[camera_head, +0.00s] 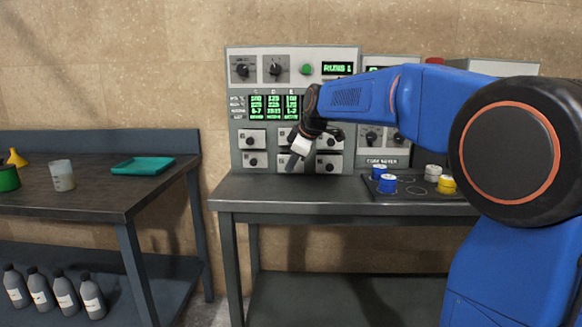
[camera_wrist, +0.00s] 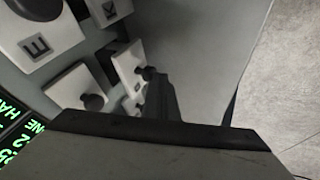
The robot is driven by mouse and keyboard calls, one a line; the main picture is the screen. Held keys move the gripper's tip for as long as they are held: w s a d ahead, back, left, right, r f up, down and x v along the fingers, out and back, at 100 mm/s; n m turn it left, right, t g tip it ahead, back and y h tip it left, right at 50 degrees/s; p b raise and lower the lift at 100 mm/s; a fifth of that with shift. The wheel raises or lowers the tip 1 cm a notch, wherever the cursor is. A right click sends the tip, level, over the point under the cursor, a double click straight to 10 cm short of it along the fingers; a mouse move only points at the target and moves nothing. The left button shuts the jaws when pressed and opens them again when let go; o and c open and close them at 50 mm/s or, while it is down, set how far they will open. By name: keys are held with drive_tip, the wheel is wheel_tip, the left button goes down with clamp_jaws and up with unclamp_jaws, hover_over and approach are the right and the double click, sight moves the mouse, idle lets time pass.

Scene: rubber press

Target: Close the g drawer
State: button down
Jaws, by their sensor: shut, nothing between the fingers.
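The press cabinet (camera_head: 241,120) has two rows of small white drawers with dark knobs under its green displays. In the head view my gripper (camera_head: 299,148) points down in front of the middle drawers, covering part of them. It is shut and empty. In the wrist view, drawer faces stand at the left: one marked E (camera_wrist: 62,30), one marked K (camera_wrist: 122,8), and others with dark knobs, such as the nearby drawer (camera_wrist: 75,88). A dark finger of my gripper shows beside them; contact cannot be told. I cannot read a G on any drawer.
The dark bench (camera_head: 290,190) under the cabinet has clear room at its front left. A dark plate (camera_head: 410,190) with blue, yellow and white pieces lies to the right. A left table (camera_head: 110,190) holds a teal tray (camera_head: 143,166) and a beaker (camera_head: 62,175).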

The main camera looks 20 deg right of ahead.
drive_tip(key=w, duration=0.2)
drive_tip(key=w+d, duration=0.1)
drive_tip(key=w, duration=0.1)
drive_tip(key=shift+d, duration=0.15)
drive_tip(key=shift+w+d+r, duration=0.1)
drive_tip(key=shift+w, duration=0.2)
